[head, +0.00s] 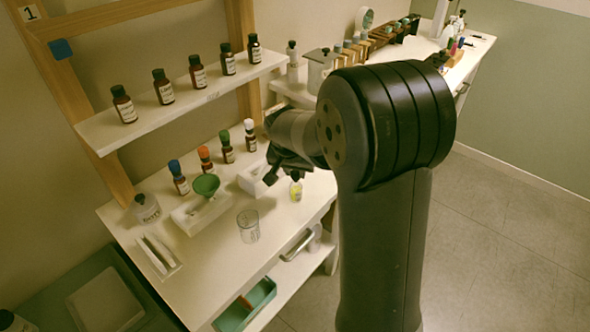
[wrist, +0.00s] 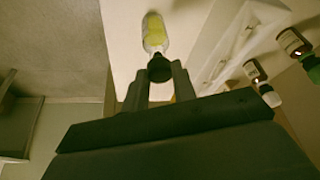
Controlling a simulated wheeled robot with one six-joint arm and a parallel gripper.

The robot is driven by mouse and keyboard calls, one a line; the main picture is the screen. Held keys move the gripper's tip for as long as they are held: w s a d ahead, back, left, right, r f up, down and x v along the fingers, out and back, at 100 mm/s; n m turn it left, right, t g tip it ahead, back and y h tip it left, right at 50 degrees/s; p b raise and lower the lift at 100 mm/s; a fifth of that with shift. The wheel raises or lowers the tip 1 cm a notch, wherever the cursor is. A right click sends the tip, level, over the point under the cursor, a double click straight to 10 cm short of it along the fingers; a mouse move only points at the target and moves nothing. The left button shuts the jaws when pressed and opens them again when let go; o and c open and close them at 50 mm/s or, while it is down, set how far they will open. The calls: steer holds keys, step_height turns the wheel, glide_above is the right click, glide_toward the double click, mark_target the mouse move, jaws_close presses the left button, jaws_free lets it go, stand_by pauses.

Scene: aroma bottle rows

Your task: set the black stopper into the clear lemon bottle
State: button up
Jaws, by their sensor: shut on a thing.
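The clear lemon bottle (head: 296,191) with a yellow label stands upright near the table's front edge. It also shows in the wrist view (wrist: 154,32), just beyond my fingertips. The black stopper (wrist: 159,68) is between my fingertips and at the bottle's mouth; it also shows as a dark cap in the head view (head: 295,175). I cannot tell how deep it sits in the neck. My gripper (wrist: 161,76) is shut on the stopper. In the head view my wrist and arm hide part of the gripper.
Bottles with blue (head: 175,167), orange, green and white caps stand behind on the table (head: 215,252). A green funnel (head: 206,185), a glass beaker (head: 248,226) and a white tray (head: 250,181) are near. Dark bottles line the shelf (head: 190,100) above.

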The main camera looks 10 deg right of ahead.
steer(key=shift+f+b, duration=0.4)
steer(key=shift+f, duration=0.15)
steer(key=o, duration=1)
steer(key=shift+o, duration=0.2)
steer(key=v, duration=1.1)
